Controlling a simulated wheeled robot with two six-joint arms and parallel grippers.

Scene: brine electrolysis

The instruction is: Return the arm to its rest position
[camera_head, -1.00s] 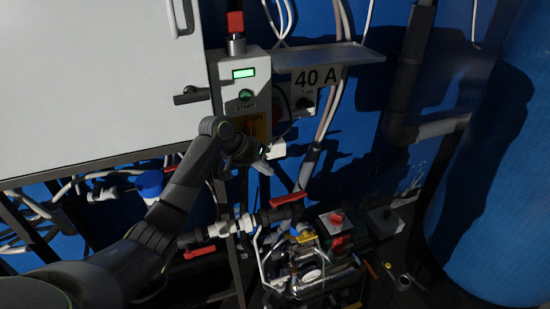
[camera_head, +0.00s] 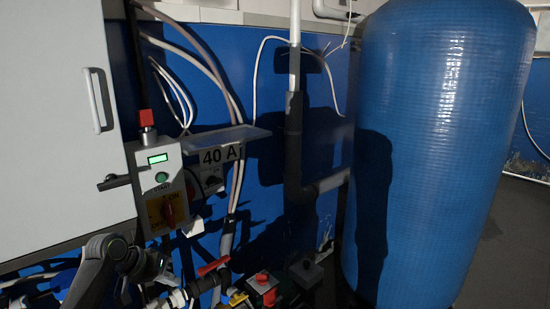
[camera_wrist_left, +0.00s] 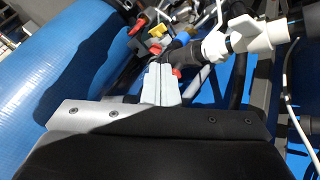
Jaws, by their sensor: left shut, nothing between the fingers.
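My left gripper (camera_head: 160,270) is at the lower left of the head view, just below the grey control box (camera_head: 158,180) with the green START button and the yellow-backed ON switch. In the left wrist view its fingers (camera_wrist_left: 161,84) are together with nothing between them. Part of my left arm shows at the bottom left edge of the head view. My right gripper is in neither view.
A white cabinet (camera_head: 60,120) stands at the left. A large blue tank (camera_head: 430,150) fills the right. Red-handled valves and a red-topped box (camera_head: 262,282) sit low in the middle. A small shelf (camera_head: 225,139) juts out above the 40 A sign (camera_head: 220,154).

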